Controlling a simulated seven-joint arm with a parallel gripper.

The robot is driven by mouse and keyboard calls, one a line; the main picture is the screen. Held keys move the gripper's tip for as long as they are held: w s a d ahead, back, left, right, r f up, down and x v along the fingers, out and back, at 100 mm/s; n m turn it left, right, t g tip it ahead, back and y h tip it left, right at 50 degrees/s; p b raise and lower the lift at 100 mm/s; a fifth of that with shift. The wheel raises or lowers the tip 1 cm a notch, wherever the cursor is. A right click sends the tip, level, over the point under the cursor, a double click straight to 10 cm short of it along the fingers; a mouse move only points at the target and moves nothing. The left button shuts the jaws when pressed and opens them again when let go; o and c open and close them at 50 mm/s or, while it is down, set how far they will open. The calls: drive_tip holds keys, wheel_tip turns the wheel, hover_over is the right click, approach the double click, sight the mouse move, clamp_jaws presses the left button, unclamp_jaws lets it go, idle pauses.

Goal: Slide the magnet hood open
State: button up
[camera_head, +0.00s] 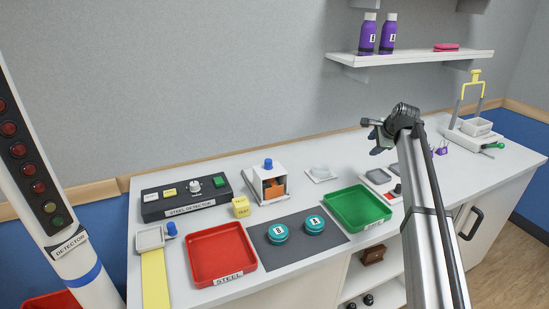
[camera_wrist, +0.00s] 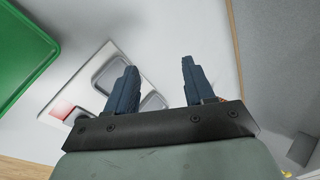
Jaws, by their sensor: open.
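A small white housing (camera_head: 282,172) with an orange part inside and a blue knob (camera_head: 268,164) on top stands on the counter; it may be the magnet hood, but I cannot tell for sure. My gripper (camera_head: 376,137) is raised above the counter, well to the right of this housing. In the wrist view my gripper (camera_wrist: 158,82) shows two dark fingers spread apart, with nothing between them. The housing is not seen in the wrist view.
A steel detector box (camera_head: 185,197), yellow cube (camera_head: 240,206), red tray (camera_head: 221,254) and green tray (camera_head: 357,208) surround the housing. Two teal round tins (camera_head: 277,234) sit on a grey mat. A white panel with recesses (camera_wrist: 70,100) lies below my gripper. A shelf (camera_head: 410,64) hangs above.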

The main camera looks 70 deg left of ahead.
drive_tip(key=s+a+r+n+g+h, duration=0.1)
drive_tip(key=s+a+r+h, duration=0.2)
drive_tip(key=s, duration=0.7)
drive_tip(key=s+a+r+n+g+h, duration=0.1)
drive_tip(key=s+a+r+n, duration=0.2)
drive_tip(key=s, duration=0.7)
drive_tip(key=h, duration=0.4)
approach(268, 160)
drive_tip(key=shift+n, duration=0.3)
drive_tip(key=f, duration=0.8)
drive_tip(key=shift+d+f, duration=0.2)
drive_tip(key=shift+f, duration=0.2)
drive_tip(key=shift+c, duration=0.4)
clamp_jaws()
